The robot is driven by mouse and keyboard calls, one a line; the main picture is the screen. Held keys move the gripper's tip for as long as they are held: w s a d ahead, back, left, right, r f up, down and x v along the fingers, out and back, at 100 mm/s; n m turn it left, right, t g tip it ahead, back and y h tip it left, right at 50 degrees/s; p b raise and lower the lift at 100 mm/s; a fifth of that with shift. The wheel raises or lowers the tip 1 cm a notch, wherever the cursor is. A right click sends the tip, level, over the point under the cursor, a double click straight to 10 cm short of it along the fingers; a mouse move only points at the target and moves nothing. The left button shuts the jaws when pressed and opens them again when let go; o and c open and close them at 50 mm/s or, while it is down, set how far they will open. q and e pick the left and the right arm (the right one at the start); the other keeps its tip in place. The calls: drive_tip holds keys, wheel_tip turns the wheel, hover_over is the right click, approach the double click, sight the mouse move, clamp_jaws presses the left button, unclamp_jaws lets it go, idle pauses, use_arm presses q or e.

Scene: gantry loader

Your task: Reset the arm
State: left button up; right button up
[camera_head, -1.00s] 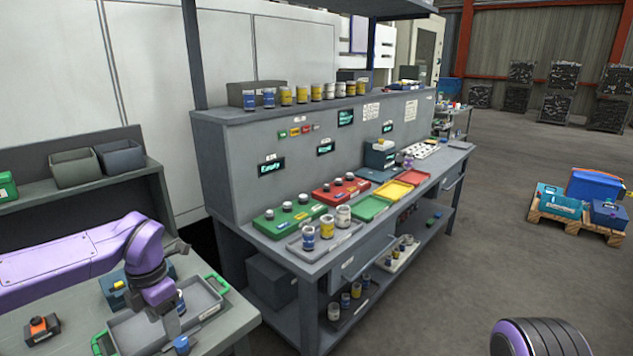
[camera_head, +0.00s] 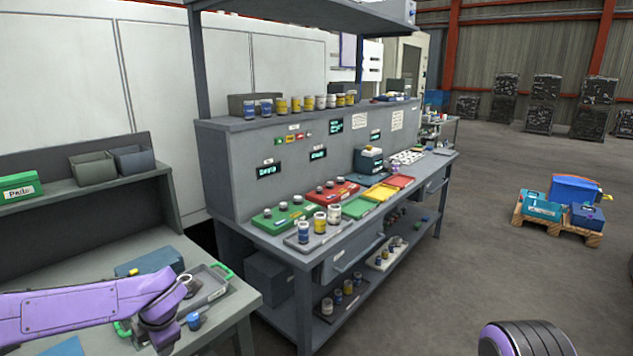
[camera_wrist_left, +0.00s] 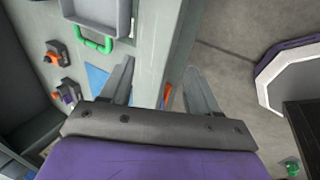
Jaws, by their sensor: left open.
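My left arm (camera_head: 90,308) reaches in from the left in the head view, low over the grey table. Its gripper is mostly hidden behind the wrist there. In the left wrist view my left gripper (camera_wrist_left: 158,90) is open, with its two fingers spread and nothing between them. It hangs above the table's edge, apart from the objects there. My right gripper is in neither view.
A grey tray (camera_wrist_left: 96,14) with a green handle (camera_wrist_left: 94,44) lies ahead of the left gripper. Orange-and-black devices (camera_wrist_left: 57,53) sit to the left. In the head view, a blue jar (camera_head: 194,322) is near my wrist. A bench (camera_head: 228,170) stands beyond.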

use_arm(q)
drive_tip(key=s+d+f+m+t+b, duration=0.1)
drive_tip(key=s+d+f+m+t, duration=0.15)
drive_tip(key=s+f+m, duration=0.6)
drive_tip(key=s+d+f+m+t, duration=0.1)
drive_tip(key=s+d+f+m, duration=0.35)
drive_tip(key=f, duration=0.75)
drive_tip(key=s+a+f+m+g, duration=0.1)
drive_tip(key=s+f+m, duration=0.1)
drive_tip(key=s, duration=0.4)
drive_tip(key=s+a+f+m+g, duration=0.1)
drive_tip(key=s+f+m, duration=0.2)
drive_tip(key=s, duration=0.4)
drive_tip(key=s+a+f+m+g+h+b, duration=0.1)
drive_tip(key=s+f+m, duration=0.1)
drive_tip(key=s, duration=0.5)
drive_tip(key=shift+s+a+f+m, duration=0.25)
drive_tip(key=shift+f+m, duration=0.1)
drive_tip(key=shift+m, duration=0.25)
